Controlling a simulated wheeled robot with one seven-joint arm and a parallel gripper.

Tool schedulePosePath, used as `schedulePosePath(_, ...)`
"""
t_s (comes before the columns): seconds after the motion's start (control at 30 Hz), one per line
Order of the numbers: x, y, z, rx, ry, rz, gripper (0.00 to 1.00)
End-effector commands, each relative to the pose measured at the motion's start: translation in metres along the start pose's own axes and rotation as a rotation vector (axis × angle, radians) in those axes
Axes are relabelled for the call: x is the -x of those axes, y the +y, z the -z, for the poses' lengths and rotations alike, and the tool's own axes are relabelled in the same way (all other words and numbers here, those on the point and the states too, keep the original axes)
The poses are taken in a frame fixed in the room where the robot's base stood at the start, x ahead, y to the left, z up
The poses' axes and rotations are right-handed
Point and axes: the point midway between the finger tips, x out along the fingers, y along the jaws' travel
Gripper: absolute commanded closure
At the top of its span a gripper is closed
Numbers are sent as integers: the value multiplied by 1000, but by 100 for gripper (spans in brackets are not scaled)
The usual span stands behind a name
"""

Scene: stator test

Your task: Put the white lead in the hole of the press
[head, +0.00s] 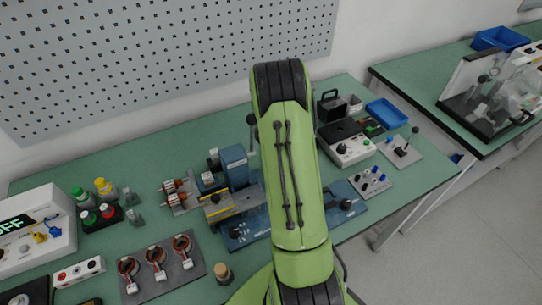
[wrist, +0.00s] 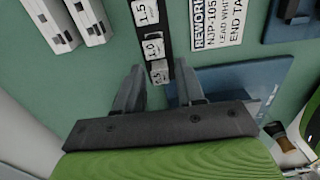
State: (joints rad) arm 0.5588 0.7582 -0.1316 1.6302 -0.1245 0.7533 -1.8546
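My gripper (wrist: 158,65) is open in the wrist view, its two dark fingers apart. A black strip with white number labels (wrist: 153,46) runs between the fingertips, with a gap on each side; nothing looks gripped. In the head view my green arm hides the gripper. A blue machine (head: 235,165) on a blue base, probably the press, stands on the bench left of my arm. I cannot make out its hole. I cannot pick out the white lead for certain in either view. A white printed card (wrist: 217,22) reading partly "REWORK" and "END" lies beside the strip.
Three copper-coloured rings on a grey plate (head: 190,272) lie at the front left, next to a small round wooden-topped piece (head: 222,272). A white display box (head: 35,232) stands far left. A blue tray (head: 387,113) and control boxes (head: 350,150) stand right of my arm.

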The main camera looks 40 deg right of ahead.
Motion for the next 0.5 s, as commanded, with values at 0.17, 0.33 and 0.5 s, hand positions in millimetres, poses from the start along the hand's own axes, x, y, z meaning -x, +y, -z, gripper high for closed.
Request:
schedulePosePath(0.17, 0, 0, 0, 0, 0, 0, 90)
schedulePosePath(0.33, 0, 0, 0, 0, 0, 0, 100)
schedulePosePath(0.5, 3, 0, 0, 0, 0, 0, 100)
